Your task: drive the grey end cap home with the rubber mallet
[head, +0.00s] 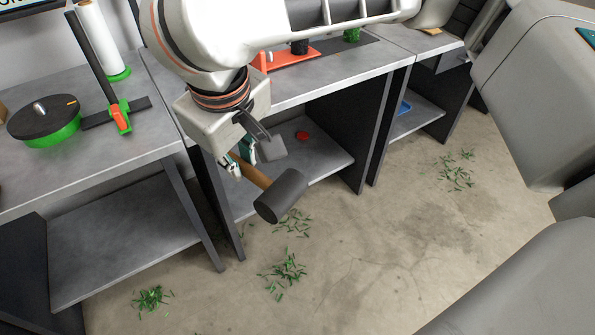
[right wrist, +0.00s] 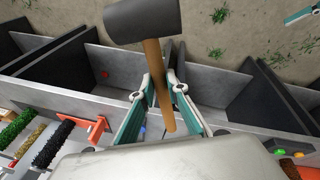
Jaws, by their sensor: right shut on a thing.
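My right gripper (head: 236,166) is shut on the wooden handle of the rubber mallet (head: 281,196). The mallet hangs off the front of the benches, with its dark grey head low and to the right of the gripper. In the right wrist view, the handle (right wrist: 159,85) runs between the two fingers and the head (right wrist: 142,22) is at the top. I cannot make out the grey end cap in either view. A teal finger, seemingly of my left gripper (right wrist: 301,15), shows at the top right of the right wrist view; its jaws are cut off.
An orange fixture (head: 290,57) stands on the bench behind my right arm. A green-edged turntable (head: 45,120) and a white roll (head: 100,40) stand on the left bench. A red disc (head: 302,135) lies on a lower shelf. The floor in front is open, with green scraps (head: 287,272).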

